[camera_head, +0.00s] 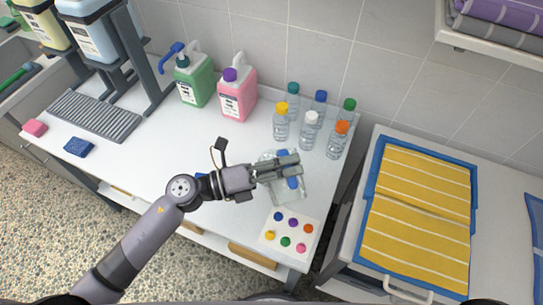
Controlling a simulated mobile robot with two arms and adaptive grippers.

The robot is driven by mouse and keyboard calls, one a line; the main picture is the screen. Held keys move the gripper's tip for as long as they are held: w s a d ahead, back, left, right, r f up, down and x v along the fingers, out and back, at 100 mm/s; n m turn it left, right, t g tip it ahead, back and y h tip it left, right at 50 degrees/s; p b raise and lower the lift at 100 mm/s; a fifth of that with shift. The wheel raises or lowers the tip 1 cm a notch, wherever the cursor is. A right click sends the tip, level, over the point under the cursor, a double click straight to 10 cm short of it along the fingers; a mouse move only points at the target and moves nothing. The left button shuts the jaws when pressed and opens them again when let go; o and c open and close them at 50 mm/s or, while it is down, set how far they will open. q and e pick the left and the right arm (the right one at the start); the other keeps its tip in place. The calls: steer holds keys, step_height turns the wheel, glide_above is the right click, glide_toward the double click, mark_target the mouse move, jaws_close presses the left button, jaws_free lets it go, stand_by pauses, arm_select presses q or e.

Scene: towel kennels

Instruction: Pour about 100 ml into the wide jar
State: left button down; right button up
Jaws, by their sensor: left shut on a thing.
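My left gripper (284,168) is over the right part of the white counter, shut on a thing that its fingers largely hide. A clear, see-through container (296,196) shows under and around the fingers. I cannot tell whether it is the wide jar, or whether the held thing and this container are one. Blue patches show by the fingers. Several clear small bottles with coloured caps stand upright behind the gripper, among them a yellow-capped one (281,124), a white-capped one (308,134) and an orange-capped one (337,142). My right gripper is not in view.
A white card with coloured dots (268,245) lies near the front edge. A green jug (196,88) and a pink jug (237,99) stand at the back. A grey ribbed tray (95,115) and a blue sponge (78,147) are left. Yellow towels (416,215) lie right.

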mark_target(292, 194)
arm_select(q)
steer(key=shift+w+r, duration=0.2)
steer(key=shift+r, duration=0.1)
steer(key=shift+w+a+r+n+p, duration=0.2)
steer(key=shift+w+a+n+p, duration=0.1)
steer(key=shift+w+n+p, duration=0.35)
stand_by(0.6)
steer(key=s+f+m+b, duration=0.1)
steer(key=s+f+b, duration=0.1)
steer(key=s+d+f+m+b, duration=0.1)
steer(key=f+m+b, duration=0.1)
steer(key=b, duration=0.1)
steer(key=shift+s+d+f+m, duration=0.1)
steer(key=shift+s+f+m, duration=0.05)
steer(key=shift+s+m, duration=0.15)
steer(key=shift+s+d+m+b, duration=0.1)
steer(key=shift+s+m+b, duration=0.25)
steer(key=shift+b, duration=0.15)
steer(key=shift+s+f+m+b, duration=0.2)
steer(key=shift+f+m+b, duration=0.2)
steer(key=shift+f+b, duration=0.15)
steer(key=shift+s+d+f+m+b, duration=0.2)
steer(key=shift+s+m+b, duration=0.1)
steer(key=shift+m+b, duration=0.2)
